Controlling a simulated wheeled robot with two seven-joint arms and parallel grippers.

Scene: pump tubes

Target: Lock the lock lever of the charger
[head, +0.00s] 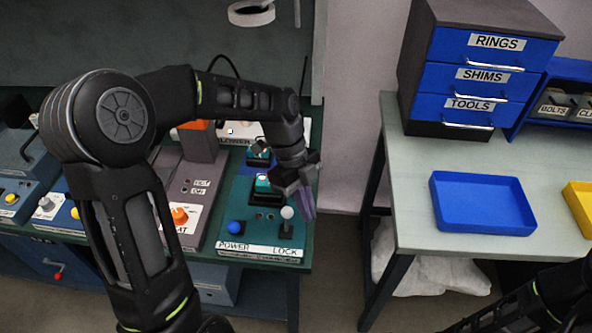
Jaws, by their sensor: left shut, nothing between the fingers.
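The charger (243,222) is a green unit on the left bench, marked POWER and LOCK along its front edge. Its lock lever (287,212) has a pale ball knob on a dark base above the LOCK label and looks roughly upright. A blue knob (235,227) sits above POWER. Green-topped items stand in dark slots behind. My left gripper (306,202), with purplish fingers, is shut and empty, pointing down just right of the lever knob; I cannot tell whether they touch. My right arm shows at the lower right; its gripper is out of view.
Left of the charger stands a grey unit with an orange knob (179,215). Across a floor gap, the right table holds a blue tray (482,203), a yellow tray (580,205) and a drawer cabinet (476,77). A tape roll (251,13) lies at the top.

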